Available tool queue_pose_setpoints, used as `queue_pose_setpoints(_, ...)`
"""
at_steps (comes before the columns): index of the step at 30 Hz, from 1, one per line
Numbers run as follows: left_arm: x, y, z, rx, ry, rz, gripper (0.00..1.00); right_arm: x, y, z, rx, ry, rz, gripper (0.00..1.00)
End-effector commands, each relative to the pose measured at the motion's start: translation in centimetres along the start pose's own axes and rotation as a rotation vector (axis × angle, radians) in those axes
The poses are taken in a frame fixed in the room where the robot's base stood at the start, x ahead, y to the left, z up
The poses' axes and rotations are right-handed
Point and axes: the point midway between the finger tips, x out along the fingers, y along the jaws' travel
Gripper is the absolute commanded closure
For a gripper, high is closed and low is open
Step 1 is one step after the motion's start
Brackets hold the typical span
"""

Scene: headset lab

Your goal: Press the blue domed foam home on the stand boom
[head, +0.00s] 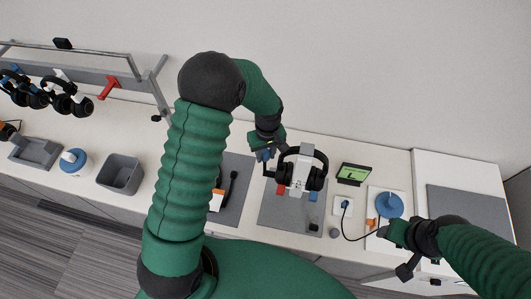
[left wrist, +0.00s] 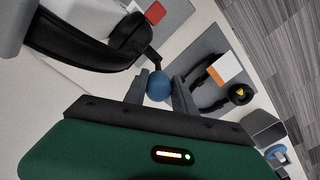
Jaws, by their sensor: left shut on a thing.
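The blue domed foam (left wrist: 158,85) is held between the two grey fingers of my left gripper (left wrist: 159,92) in the left wrist view. A thin black boom (left wrist: 154,60) runs from the headset's ear cup (left wrist: 132,38) to the foam and appears to meet it. I cannot tell how far the boom sits inside the foam. In the head view, the black headset (head: 316,177) hangs on a white stand (head: 300,176), with my left gripper (head: 264,156) at its upper left. My right gripper (head: 390,232) is at lower right, away from the stand; its jaws are unclear.
A grey mat (head: 285,217) lies under the stand, with small red and blue pieces on it. A green-screened display (head: 353,173), a white box with a black cable (head: 343,206) and a blue disc (head: 389,205) stand to the right. A grey bin (head: 121,174) is left.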

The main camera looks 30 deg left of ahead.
Motion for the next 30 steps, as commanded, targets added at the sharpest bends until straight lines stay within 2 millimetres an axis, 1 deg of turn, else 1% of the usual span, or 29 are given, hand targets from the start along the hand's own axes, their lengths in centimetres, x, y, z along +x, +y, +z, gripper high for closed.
queue_pose_setpoints(5, 0.5, 0.1, 0.1, 0.001, -0.001, 0.000, 1.00, 0.4, 0.0, 0.1, 0.000, 0.000, 0.000, 0.43)
queue_pose_setpoints(6, 0.5, 0.1, 0.1, 0.001, -0.001, 0.000, 0.67, 0.3, 0.0, 0.1, 0.000, 0.000, 0.000, 0.43)
queue_pose_setpoints(9, 0.5, 0.0, 0.1, 0.001, -0.001, 0.000, 0.54, 0.3, 0.0, 0.1, 0.000, 0.000, 0.000, 0.43)
queue_pose_setpoints(12, 0.5, 0.0, 0.1, 0.000, -0.001, 0.000, 0.43, 0.3, 0.0, 0.1, 0.000, 0.000, 0.000, 0.43)
queue_pose_setpoints(20, 0.4, 0.0, 0.0, 0.000, 0.000, 0.000, 0.43, 0.3, 0.0, 0.1, 0.000, 0.000, 0.000, 0.43)
queue_pose_setpoints(23, -0.1, 0.1, 0.0, 0.000, 0.001, 0.001, 0.43, 0.5, 0.0, 0.1, 0.000, 0.000, 0.000, 0.43)
queue_pose_setpoints(26, -1.6, 0.1, -0.1, -0.001, 0.003, 0.003, 0.43, 1.1, 0.0, 0.2, 0.000, 0.000, 0.000, 0.43)
queue_pose_setpoints(29, -4.2, 0.2, -0.1, 0.001, 0.006, 0.005, 0.43, 1.8, 0.0, 0.4, 0.000, 0.000, 0.000, 0.43)
queue_pose_setpoints(30, -5.4, 0.2, -0.1, 0.000, 0.006, 0.006, 0.43, 2.1, 0.0, 0.5, 0.000, 0.000, 0.000, 0.43)
